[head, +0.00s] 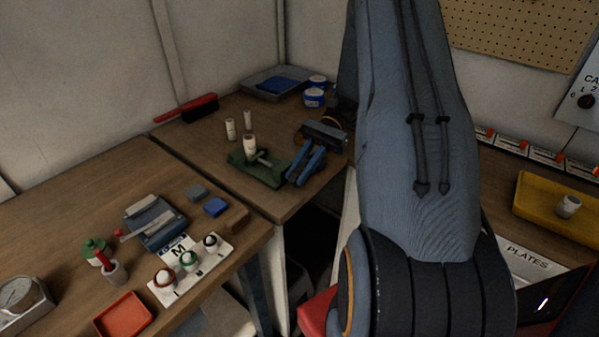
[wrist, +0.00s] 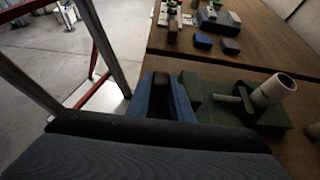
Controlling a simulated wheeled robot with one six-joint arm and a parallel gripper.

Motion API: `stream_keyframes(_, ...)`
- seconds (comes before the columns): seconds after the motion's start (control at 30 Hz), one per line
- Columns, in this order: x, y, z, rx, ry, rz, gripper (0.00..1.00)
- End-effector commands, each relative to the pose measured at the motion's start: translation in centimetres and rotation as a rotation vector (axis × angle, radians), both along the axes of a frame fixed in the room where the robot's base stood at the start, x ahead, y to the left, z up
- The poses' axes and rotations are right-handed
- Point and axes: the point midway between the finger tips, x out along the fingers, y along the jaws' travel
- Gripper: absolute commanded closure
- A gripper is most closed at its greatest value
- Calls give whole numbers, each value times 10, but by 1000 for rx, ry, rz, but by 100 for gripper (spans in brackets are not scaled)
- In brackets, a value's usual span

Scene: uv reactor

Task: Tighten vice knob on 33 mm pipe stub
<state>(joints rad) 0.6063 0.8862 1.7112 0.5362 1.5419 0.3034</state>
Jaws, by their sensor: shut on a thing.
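The green vice (head: 262,176) sits on the back bench near its right edge. A pale pipe stub (head: 249,146) stands in it, and in the wrist view the stub (wrist: 273,90) looks tilted beside the vice's screw rod (wrist: 226,98). My gripper (head: 307,163) is at the right end of the vice. Its blue fingers (wrist: 164,84) are shut on the dark vice knob (wrist: 162,79), which is mostly hidden between them. I cannot tell how firmly the jaw presses on the stub.
Two more pale stubs (head: 230,129) stand just behind the vice. A red-handled brush (head: 186,108), blue-lidded jars (head: 314,97) and a grey tray (head: 276,80) lie farther back. The front bench holds a blue tray (head: 166,232) and a white M plate (head: 214,252). Free bench lies left of the vice.

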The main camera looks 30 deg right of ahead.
Motion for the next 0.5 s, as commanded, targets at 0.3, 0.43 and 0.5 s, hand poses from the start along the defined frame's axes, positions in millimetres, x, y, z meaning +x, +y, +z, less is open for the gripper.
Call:
stream_keyframes(0.3,0,-1,-1,-1,-1,-1,100)
stream_keyframes(0.43,0,-1,-1,-1,0,0,73)
stream_keyframes(0.5,0,0,-1,-1,0,0,73)
